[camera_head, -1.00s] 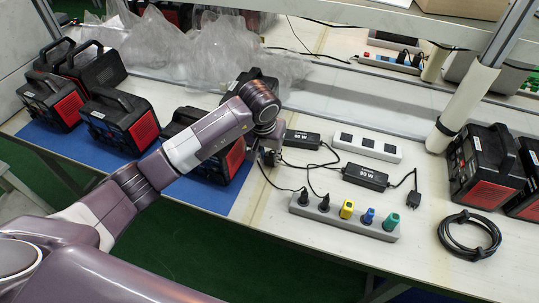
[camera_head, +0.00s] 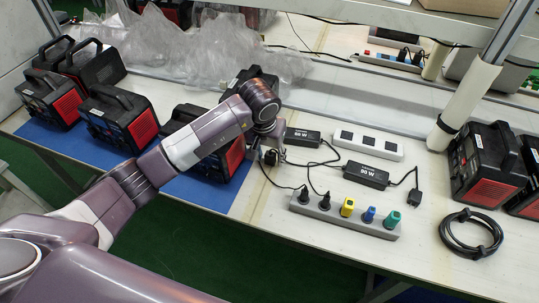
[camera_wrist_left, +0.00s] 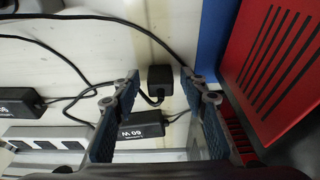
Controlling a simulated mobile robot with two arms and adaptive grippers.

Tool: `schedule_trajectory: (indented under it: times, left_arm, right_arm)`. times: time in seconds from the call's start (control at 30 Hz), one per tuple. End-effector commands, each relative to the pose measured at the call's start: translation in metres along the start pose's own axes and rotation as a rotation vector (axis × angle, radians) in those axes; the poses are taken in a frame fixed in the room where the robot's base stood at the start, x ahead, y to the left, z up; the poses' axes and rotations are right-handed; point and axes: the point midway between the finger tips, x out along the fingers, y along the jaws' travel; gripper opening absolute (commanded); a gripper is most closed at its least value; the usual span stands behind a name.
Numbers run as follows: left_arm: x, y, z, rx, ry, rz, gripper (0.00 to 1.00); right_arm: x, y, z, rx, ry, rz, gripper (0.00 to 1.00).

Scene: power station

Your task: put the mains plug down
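A black mains plug (camera_wrist_left: 160,80) shows in the left wrist view between the fingertips of my left gripper (camera_wrist_left: 160,84), with a gap on each side. A cable runs from it toward the 60 W adapter (camera_wrist_left: 140,124). The gripper is open, its blue-padded fingers apart. Whether the plug touches the white tabletop is hard to tell. In the head view my left gripper (camera_head: 270,150) points down beside a red and black power unit (camera_head: 228,158), largely hidden by my arm, with the plug (camera_head: 271,158) at its tips. My right gripper is not in view.
A grey power strip (camera_head: 335,211) holds black, yellow, blue and green plugs. A 90 W adapter (camera_head: 366,176) and a white socket strip (camera_head: 367,145) lie behind it. A coiled cable (camera_head: 470,234) and power units (camera_head: 485,170) stand right. Blue mat (camera_head: 205,193) lies left.

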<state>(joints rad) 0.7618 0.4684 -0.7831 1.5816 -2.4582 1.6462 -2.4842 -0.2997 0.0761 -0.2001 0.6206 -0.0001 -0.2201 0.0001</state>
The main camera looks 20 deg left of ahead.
Motion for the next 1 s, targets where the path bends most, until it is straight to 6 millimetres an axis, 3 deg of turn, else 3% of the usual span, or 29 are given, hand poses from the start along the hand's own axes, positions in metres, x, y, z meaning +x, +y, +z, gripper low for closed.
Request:
schedule_trajectory:
  times: [0.1, 0.6, 0.8, 1.0]
  left_arm:
    - [-0.011, 0.001, -0.002, -0.001, -0.001, 0.002, 0.40]
    - [-0.110, 0.000, -0.003, 0.000, 0.004, 0.000, 0.40]
    - [-0.125, 0.000, -0.002, -0.001, 0.001, 0.000, 0.40]
    - [-0.126, 0.000, -0.001, -0.001, 0.000, 0.000, 0.40]
  right_arm:
    - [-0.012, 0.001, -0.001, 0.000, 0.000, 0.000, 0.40]
    - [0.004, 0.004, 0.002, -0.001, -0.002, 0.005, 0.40]
    - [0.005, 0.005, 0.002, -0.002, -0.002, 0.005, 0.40]
    - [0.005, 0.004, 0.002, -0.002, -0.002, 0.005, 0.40]
